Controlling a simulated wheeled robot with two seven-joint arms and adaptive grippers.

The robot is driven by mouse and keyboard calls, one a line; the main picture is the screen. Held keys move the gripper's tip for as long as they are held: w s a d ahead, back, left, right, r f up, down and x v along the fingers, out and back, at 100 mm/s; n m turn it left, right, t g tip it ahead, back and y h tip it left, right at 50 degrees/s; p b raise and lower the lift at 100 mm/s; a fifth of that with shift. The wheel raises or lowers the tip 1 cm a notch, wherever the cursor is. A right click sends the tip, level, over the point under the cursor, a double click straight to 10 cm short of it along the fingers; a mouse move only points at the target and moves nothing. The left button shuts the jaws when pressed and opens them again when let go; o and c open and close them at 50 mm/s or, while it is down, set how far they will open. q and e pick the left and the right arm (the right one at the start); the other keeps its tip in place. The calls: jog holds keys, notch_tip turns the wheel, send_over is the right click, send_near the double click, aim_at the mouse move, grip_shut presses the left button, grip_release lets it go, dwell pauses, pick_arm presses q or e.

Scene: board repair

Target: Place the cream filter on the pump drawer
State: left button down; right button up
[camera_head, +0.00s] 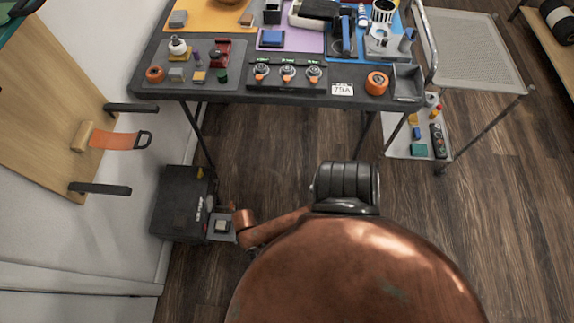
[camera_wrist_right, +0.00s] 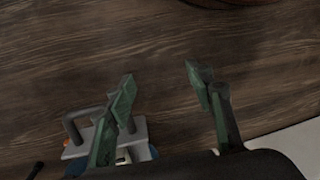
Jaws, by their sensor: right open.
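A black box (camera_head: 180,208) stands on the floor at the lower left in the head view. A small grey tray (camera_head: 232,237), which may be the pump drawer, sticks out at its right side. A small pale square block (camera_head: 222,226) sits on this tray; I cannot tell whether it is the cream filter. My right gripper (camera_wrist_right: 162,88) is open in the right wrist view, with nothing between its green fingers and dark wood floor beyond. My left gripper does not show.
A dark table (camera_head: 230,92) with coloured mats and many small parts stands ahead. A wire-shelf cart (camera_head: 470,60) stands to its right. A wooden panel (camera_head: 55,100) with an orange strap is on the left wall. In the wrist view, a grey plate (camera_wrist_right: 137,133) with a handle lies behind the left finger.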

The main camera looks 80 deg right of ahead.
jog(key=s+d+r, duration=0.1)
jog(key=s+d, duration=0.2)
jog(key=s, duration=0.6)
jog(key=s+d+r+m+h, duration=0.1)
jog(key=s+d, duration=0.3)
jog(key=s, duration=0.4)
jog(key=shift+s+r+t+h, duration=0.3)
jog(key=shift+s+r, duration=0.05)
jog(key=shift+r, duration=0.1)
jog(key=shift+c, duration=0.5)
